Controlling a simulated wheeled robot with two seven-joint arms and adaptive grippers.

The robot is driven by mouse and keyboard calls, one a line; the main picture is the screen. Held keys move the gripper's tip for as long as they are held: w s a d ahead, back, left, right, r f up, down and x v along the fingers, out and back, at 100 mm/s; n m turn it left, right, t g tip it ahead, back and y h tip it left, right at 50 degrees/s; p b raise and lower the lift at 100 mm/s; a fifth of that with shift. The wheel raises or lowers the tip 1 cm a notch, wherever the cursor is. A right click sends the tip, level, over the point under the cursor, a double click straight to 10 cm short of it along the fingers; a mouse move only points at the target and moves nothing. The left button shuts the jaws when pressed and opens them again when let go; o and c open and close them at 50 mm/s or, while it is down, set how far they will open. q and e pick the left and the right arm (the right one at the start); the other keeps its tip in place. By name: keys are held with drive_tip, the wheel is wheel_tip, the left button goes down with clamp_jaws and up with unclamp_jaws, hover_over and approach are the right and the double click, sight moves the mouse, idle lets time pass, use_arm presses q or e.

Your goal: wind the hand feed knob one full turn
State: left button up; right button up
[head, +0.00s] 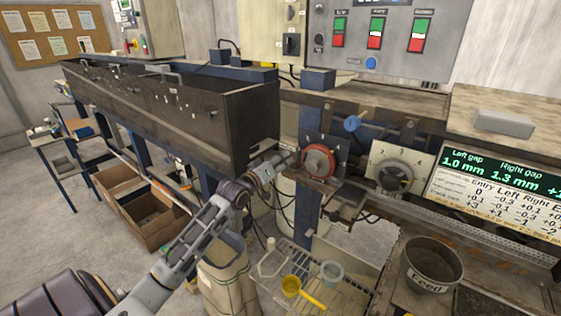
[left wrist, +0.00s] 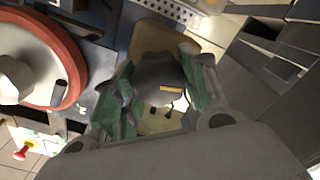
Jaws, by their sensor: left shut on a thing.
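My left gripper (head: 288,160) reaches in from the left to the machine front, just left of the red-rimmed handwheel (head: 318,161). In the left wrist view its two green-padded fingers close from both sides on a dark grey rounded knob (left wrist: 158,72) with a short yellow mark. This looks like the hand feed knob; in the head view I cannot make it out behind the gripper. The red-rimmed wheel also shows at the left of the wrist view (left wrist: 70,60), apart from the fingers. My right gripper is not in view.
A grey dial with a black knob (head: 395,178) is right of the wheel, beside a lit gap display (head: 490,190). A blue knob (head: 352,123) is above. A long dark trough (head: 180,110) is at left. A feed bucket (head: 432,265) and wire rack (head: 300,275) are below.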

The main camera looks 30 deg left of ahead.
use_arm(q)
drive_tip(key=shift+f, duration=0.2)
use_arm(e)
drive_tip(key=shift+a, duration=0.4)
use_arm(q)
drive_tip(key=o, duration=1.1)
drive_tip(key=shift+r, duration=0.1)
drive_tip(key=shift+c, duration=0.2)
drive_tip(key=shift+s, duration=0.1)
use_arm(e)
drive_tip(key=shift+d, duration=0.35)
use_arm(q)
drive_tip(key=shift+s, duration=0.1)
drive_tip(key=shift+s+a, duration=0.1)
drive_tip(key=shift+s, duration=0.65)
drive_tip(key=s, duration=1)
drive_tip(key=shift+a, duration=0.35)
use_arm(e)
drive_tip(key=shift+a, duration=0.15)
use_arm(q)
drive_tip(key=shift+m, duration=0.3)
